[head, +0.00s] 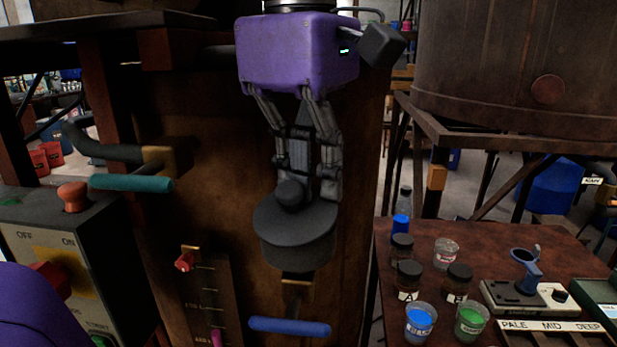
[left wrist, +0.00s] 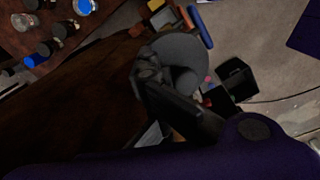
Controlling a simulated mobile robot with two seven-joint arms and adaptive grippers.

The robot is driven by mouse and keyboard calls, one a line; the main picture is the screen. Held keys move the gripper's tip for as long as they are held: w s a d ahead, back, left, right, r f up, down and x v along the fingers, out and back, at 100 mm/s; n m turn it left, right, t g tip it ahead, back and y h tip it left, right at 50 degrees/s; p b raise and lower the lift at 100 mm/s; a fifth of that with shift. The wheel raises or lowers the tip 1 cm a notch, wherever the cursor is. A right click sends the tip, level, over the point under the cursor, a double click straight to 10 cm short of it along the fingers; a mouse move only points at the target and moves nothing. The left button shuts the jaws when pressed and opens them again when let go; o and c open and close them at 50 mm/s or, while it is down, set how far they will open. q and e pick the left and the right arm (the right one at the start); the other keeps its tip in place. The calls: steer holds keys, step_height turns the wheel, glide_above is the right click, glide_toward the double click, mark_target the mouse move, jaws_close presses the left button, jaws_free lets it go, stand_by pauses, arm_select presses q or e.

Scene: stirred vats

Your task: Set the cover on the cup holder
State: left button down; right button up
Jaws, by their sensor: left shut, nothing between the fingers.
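My left gripper (head: 310,190), with a purple body and grey fingers, points down in front of the brown vat. Its fingers are closed, right at the knob of a dark grey round lid-like piece (head: 295,232). I cannot tell whether they touch it. In the left wrist view the round piece (left wrist: 183,60) is close to the fingers. On the right-hand table, a pale device (head: 512,298) carries a blue round part (head: 525,262). I cannot tell for sure which of these are the cover and the cup holder. My right gripper is out of view.
The table (head: 480,240) at right holds dark-lidded jars (head: 402,247), a blue cup (head: 420,320), a green cup (head: 471,320) and a bottle. The vat (head: 215,215) carries a teal-handled tap (head: 130,183) and a blue-handled tap (head: 290,326). A switch box (head: 60,245) stands at left.

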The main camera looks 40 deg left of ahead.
arm_select(q)
steer(key=shift+s+f, duration=0.25)
steer(key=shift+s, duration=0.3)
steer(key=c, duration=1.9)
jaws_free()
steer(key=shift+s+r, duration=0.15)
steer(key=shift+o, duration=0.2)
steer(key=shift+w+r, duration=0.2)
steer(key=shift+r, duration=0.1)
step_height(320, 180, up, 12)
steer(key=shift+s+f, duration=0.15)
steer(key=shift+f, duration=0.1)
